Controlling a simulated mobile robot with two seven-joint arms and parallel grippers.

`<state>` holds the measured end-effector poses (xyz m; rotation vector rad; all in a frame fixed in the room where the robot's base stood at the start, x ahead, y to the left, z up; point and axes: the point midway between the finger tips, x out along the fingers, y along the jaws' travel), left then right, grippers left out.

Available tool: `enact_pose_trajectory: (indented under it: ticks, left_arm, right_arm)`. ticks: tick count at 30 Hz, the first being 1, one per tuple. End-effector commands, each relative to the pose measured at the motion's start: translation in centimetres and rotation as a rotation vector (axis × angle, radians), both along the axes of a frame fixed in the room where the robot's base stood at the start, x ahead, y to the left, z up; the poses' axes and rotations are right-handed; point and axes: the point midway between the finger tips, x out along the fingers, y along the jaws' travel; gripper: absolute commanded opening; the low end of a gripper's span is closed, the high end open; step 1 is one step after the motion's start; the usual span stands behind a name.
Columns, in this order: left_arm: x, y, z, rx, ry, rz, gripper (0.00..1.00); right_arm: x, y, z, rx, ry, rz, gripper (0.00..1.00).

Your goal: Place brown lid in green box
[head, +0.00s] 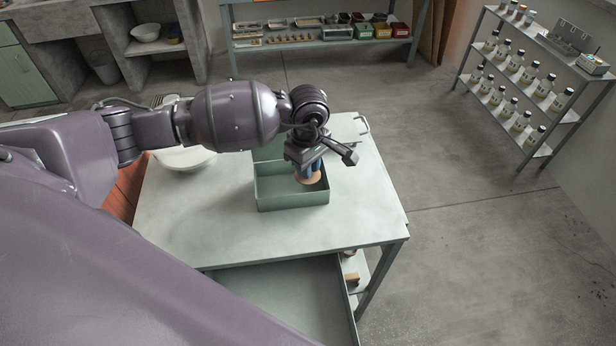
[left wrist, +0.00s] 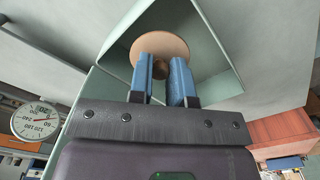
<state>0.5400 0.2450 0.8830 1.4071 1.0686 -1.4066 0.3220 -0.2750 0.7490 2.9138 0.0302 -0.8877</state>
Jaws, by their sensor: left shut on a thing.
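The brown lid (head: 308,179) is a light brown disc with a round darker knob. It hangs under my left gripper (head: 309,172), inside the outline of the green box, and I cannot tell whether it touches the box floor. The green box (head: 290,200) is an open grey-green box on the bench. In the left wrist view the two blue fingers of my left gripper (left wrist: 163,72) are shut on the knob of the lid (left wrist: 150,46). The box wall (left wrist: 218,90) surrounds it there. My right gripper is not in view.
A white bowl (head: 186,157) stands on the bench (head: 220,232) left of the box. The bench is bare in front and to the right of the box. An open drawer (head: 290,290) juts out below the front edge. Shelves with jars (head: 525,85) stand far right.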

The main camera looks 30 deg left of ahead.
Motion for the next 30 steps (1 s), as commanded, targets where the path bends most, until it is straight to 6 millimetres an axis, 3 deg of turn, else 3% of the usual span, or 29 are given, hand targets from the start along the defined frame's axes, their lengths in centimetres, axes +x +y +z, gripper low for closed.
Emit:
enact_pose_trajectory:
  ticks: [10, 23, 24, 28, 30]
  left_arm:
    - [-0.1, 0.0, -4.0, -0.001, 0.002, 0.000, 0.00]
    - [0.0, 0.0, -4.6, 0.000, 0.001, 0.000, 0.00]
    - [0.0, 0.0, -4.5, 0.000, 0.001, 0.000, 0.21]
    - [0.0, 0.0, -4.5, 0.000, 0.000, 0.000, 0.41]
    - [0.0, 0.0, -4.5, 0.000, 0.000, 0.000, 0.44]
  right_arm:
    - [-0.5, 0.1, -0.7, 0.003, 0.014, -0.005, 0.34]
    - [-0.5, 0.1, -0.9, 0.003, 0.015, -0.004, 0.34]
    - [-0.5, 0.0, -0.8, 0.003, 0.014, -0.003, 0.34]
    - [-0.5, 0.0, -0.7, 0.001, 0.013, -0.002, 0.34]
    - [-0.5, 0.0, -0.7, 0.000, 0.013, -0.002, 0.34]
